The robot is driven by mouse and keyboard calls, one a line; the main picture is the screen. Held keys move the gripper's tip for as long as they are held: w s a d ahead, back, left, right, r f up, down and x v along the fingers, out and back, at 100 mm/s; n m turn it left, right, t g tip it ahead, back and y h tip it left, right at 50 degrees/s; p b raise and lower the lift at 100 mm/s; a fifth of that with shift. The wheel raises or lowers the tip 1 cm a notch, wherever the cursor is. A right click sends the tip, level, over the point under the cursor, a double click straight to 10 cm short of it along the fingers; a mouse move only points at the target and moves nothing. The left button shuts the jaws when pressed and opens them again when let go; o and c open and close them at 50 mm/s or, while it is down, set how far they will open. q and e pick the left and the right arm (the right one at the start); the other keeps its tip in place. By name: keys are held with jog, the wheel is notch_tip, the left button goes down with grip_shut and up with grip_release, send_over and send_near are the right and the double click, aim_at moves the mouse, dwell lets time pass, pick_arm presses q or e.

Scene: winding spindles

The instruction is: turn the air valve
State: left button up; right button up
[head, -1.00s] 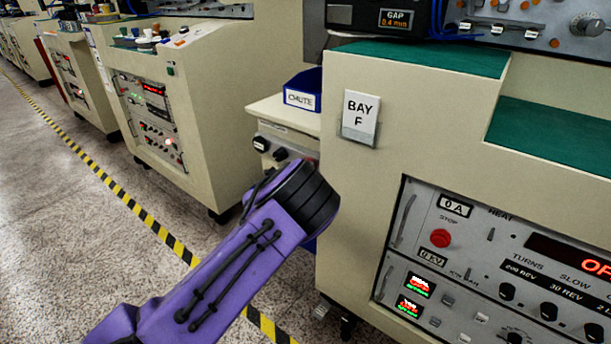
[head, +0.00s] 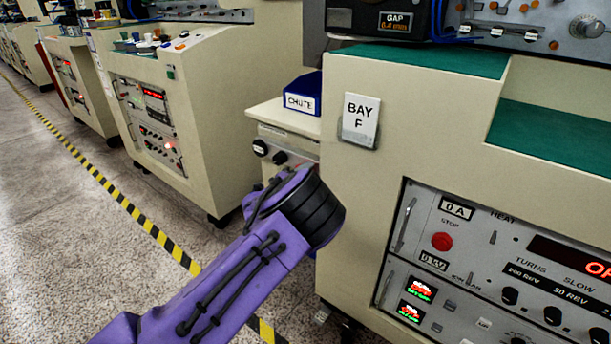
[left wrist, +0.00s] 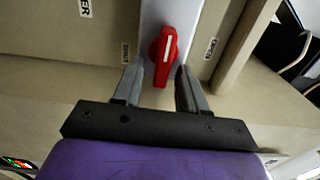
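The air valve has a red handle (left wrist: 163,56) with a white line, on a pale grey plate in the left wrist view. The handle stands roughly in line with the plate. My left gripper (left wrist: 159,70) is open, with one grey finger on each side of the handle's lower end. A gap shows between each finger and the handle, so it is not gripped. In the head view my left arm reaches toward the gap beside the Bay F machine; its gripper and the valve are hidden there. My right gripper is not in view.
The Bay F machine (head: 445,130) stands close on the right, its control panel (head: 500,270) facing me. A blue chute bin (head: 303,94) sits on a low cabinet behind my arm. Another machine (head: 220,110) stands to the left. The speckled floor (head: 60,210) is clear.

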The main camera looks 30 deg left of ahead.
pick_arm(q)
jog(key=s, duration=1)
jog(key=shift+s+a+p, duration=0.25)
jog(key=shift+a+p, duration=0.05)
jog(key=shift+a, duration=0.1)
